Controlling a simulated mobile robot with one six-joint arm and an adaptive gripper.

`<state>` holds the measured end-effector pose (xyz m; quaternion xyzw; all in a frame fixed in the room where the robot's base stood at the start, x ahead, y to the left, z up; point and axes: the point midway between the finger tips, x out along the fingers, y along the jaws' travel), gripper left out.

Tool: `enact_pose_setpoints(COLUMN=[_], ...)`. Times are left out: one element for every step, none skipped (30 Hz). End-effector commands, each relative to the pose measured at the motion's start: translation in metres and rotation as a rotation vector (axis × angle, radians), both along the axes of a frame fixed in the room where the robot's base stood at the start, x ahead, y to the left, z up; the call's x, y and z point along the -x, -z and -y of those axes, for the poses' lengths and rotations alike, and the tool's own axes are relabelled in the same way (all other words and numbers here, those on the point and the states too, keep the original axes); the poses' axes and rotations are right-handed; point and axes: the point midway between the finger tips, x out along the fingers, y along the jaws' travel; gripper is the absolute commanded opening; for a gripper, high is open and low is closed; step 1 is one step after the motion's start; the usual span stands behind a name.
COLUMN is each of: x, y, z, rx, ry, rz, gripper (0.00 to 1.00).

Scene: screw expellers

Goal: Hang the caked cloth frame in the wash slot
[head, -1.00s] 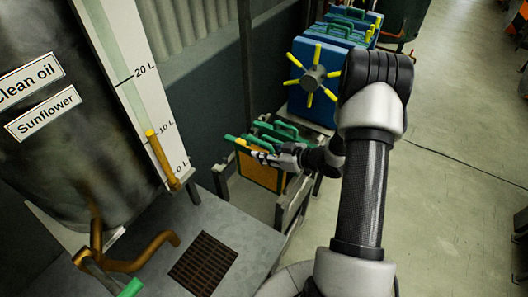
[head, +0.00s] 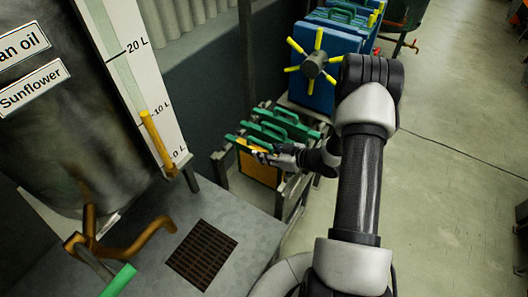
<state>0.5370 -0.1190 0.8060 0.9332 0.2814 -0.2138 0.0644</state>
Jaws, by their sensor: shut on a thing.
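The caked cloth frame, with an orange-yellow panel (head: 258,168) under a green top bar, hangs upright at the near end of a low grey rack (head: 219,166). My gripper (head: 262,152) is shut on this frame near its top, coming in from the right. The fingers cover part of the frame's upper edge, and the exact contact is too small to tell. Other green-handled frames (head: 285,118) stand just behind it in the rack. I cannot tell whether the held frame's ends rest on the rack rails.
A blue press with a yellow-spoked handwheel (head: 314,64) stands behind the rack. The steel oil tank (head: 60,140) with its level gauge is at left, above a grey surface with a drain grate (head: 202,254). Open floor (head: 450,180) lies to the right.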

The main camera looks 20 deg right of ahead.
Motion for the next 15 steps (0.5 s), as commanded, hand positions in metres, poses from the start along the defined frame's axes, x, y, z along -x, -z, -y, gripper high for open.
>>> enact_pose_setpoints(x=[-0.0004, -0.0005, -0.0005, -0.0005, -0.0005, -0.0004, -0.0004, -0.0003, -0.0003, -0.0003, -0.0003, -0.0002, -0.0002, -0.0002, -0.0002], y=[-0.0008, -0.0009, -0.0009, -0.0009, -0.0009, -0.0008, -0.0008, -0.0007, -0.0007, -0.0006, -0.0006, -0.0005, -0.0005, -0.0004, -0.0003], z=[0.0002, 0.0002, 0.0002, 0.0002, 0.0002, 0.0002, 0.0002, 0.0001, 0.0001, 0.0002, 0.0002, 0.0001, 0.0001, 0.0001, 0.0000], rx=[0.000, 0.000, 0.000, 0.000, 0.000, 0.000, 0.000, 0.000, 0.000, 0.000, 0.000, 0.000, -0.001, -0.001, -0.001], ry=[0.000, 0.000, 0.000, 0.000, 0.000, 0.000, 0.000, 0.000, 0.000, 0.000, 0.000, 0.000, 0.000, 0.000, 0.000], rz=[0.002, 0.002, 0.002, 0.002, 0.002, 0.002, 0.002, 0.001, 0.001, 0.001, 0.001, 0.001, 0.001, 0.001, 0.001], gripper=[0.00, 0.00, 0.00, 0.00, 0.23, 0.25, 0.27, 0.29, 0.32, 0.34, 0.36, 0.39, 0.41, 0.43, 0.45])
